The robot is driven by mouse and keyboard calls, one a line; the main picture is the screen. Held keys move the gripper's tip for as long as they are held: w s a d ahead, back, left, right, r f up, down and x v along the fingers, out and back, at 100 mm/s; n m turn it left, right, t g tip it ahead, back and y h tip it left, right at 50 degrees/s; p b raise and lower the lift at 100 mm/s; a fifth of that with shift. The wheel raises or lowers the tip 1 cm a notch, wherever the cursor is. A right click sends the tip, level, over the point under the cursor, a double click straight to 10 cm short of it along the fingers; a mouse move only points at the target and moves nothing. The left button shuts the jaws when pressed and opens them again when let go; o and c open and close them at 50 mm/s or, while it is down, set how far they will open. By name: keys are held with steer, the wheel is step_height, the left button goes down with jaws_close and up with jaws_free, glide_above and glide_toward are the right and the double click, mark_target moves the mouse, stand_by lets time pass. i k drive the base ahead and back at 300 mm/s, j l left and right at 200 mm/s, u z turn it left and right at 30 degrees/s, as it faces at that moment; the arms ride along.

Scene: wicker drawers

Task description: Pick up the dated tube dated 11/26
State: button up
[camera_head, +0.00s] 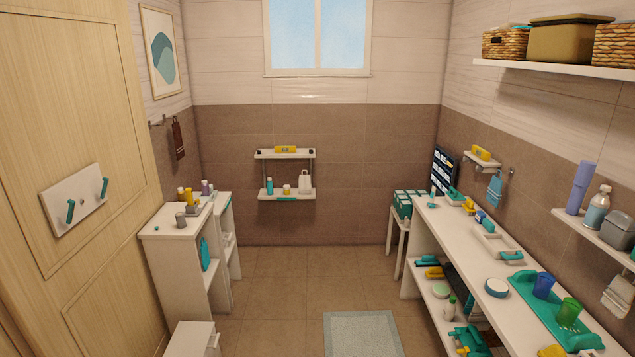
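I cannot pick out a tube dated 11/26, as no date is readable at this size. Small upright containers, some yellow (189,197) and some purple (205,187), stand on the white cabinet (162,233) at the left. A teal bottle (269,186) and a white container (304,181) stand on the back wall shelf (265,196). Small teal, yellow and blue items lie at the far end of the long white counter (461,250) at the right. My gripper is not in view.
The tiled floor (275,275) in the middle is clear, with a grey mat (362,334) at front. A low white stool-like piece (190,340) stands front left. The counter holds a green tray (534,303) with a blue cup (543,285) and green cup (569,311).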

mark_target(431, 204)
steer(key=i, duration=0.95)
steer(key=i+j+z, duration=0.1)
steer(key=i, duration=0.9)
steer(key=i+z, duration=0.45)
steer(key=i+j+z, duration=0.1)
steer(key=i+z, duration=0.2)
steer(key=z, duration=0.15)
steer(key=i+j+z, duration=0.25)
steer(key=i+z, duration=0.2)
steer(key=i+j+z, duration=0.1)
steer(key=i+z, duration=0.15)
steer(key=z, duration=0.2)
steer(key=i+j+z, duration=0.2)
steer(key=z, duration=0.2)
